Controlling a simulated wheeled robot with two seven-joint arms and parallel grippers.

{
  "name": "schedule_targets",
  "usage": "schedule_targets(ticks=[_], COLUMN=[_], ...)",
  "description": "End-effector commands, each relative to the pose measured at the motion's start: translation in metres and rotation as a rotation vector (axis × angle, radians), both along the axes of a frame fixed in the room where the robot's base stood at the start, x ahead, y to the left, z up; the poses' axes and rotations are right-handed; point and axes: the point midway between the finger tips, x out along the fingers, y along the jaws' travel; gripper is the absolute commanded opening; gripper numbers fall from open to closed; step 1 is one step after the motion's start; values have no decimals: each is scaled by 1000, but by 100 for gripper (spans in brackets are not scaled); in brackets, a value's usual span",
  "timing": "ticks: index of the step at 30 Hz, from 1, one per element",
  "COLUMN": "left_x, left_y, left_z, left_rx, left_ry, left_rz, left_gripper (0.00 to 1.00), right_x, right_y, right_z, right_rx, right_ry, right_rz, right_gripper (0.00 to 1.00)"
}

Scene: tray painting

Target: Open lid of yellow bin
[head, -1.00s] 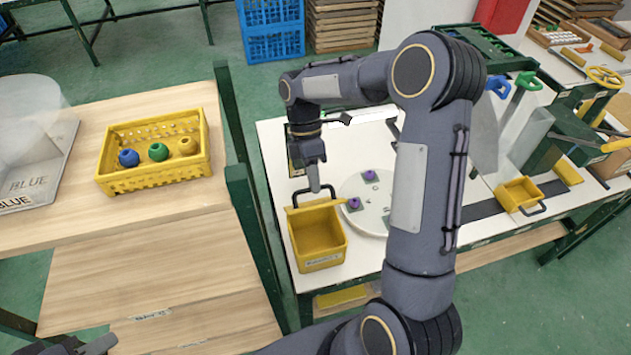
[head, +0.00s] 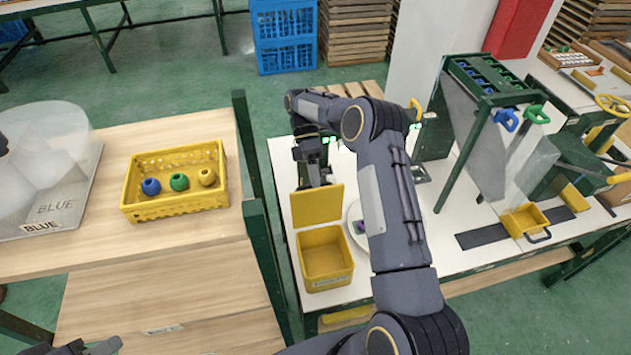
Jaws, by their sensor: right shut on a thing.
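The yellow bin (head: 325,272) stands on the white table with a label on its front. Its interior shows and looks empty. Its yellow lid (head: 317,206) stands swung up at the bin's back edge, its flat face toward me. My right gripper (head: 315,182) is at the top edge of the lid and shut on it, probably at the handle; the lid hides the contact. My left gripper (head: 92,348) shows only in part at the lower left edge, away from the bin.
A yellow basket (head: 178,205) with blue, green and yellow balls sits on the wooden table at left. A clear container (head: 40,215) marked BLUE stands beside it. My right arm partly covers a round white plate (head: 352,220). A smaller yellow bin (head: 525,220) lies further right.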

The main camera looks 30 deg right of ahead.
Motion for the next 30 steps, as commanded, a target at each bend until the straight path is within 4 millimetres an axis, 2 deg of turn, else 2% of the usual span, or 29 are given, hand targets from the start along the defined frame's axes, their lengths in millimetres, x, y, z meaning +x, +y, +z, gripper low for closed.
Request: schedule_targets(ticks=[1,13,14,18,30], left_x=[0,0,0,0,0], left_y=[0,0,0,0,0], left_z=[-1,-1,-1,-1,2], left_rx=[0,0,0,0,0], left_ry=[0,0,0,0,0], left_rz=[0,0,0,0,0], left_gripper=[32,32,32,32,32], right_x=[-2,-2,-2,-1,0], right_y=[-1,-1,-1,-1,0], right_z=[-9,-10,-10,-8,2], right_rx=[-2,-1,-1,1,1], right_ry=[13,21,20,17,13], right_rz=[1,2,2,2,2], right_gripper=[0,0,14,33,33])
